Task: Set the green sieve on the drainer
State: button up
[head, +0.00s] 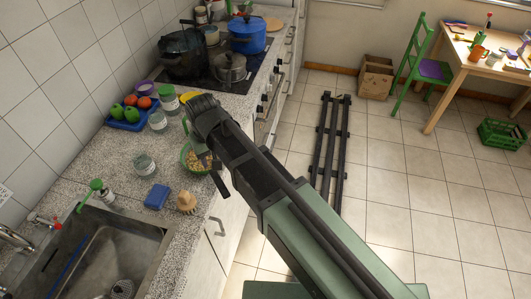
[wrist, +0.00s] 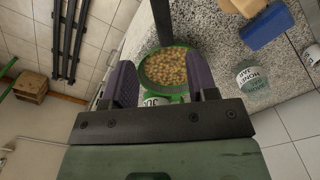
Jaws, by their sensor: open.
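The green sieve (head: 184,157) sits on the speckled counter near its front edge, filled with small tan pieces like chickpeas. In the head view my gripper partly covers it. In the wrist view the sieve (wrist: 143,74) shows between my fingers, with a dark bar, apparently its handle, running away from it to the top edge. My gripper (head: 207,152) is open; in the wrist view its purple-grey fingers (wrist: 162,78) stand on either side of the sieve's near part, without a visible grip. I cannot make out a drainer in these views.
A labelled jar (wrist: 157,101) is close by the sieve. The sink (head: 150,233) is at lower left; pots (head: 184,55) stand on the far hob.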

jog(key=s+d+m, duration=0.3)
jog(key=d+m, duration=0.3)
jog(key=d, duration=2.8)
jog(key=shift+s+m, duration=0.15)
jog(key=shift+m, duration=0.15)
jog(key=shift+o, duration=0.3)
jog(key=shift+d, duration=0.35)
jog(key=shift+a, duration=0.1)
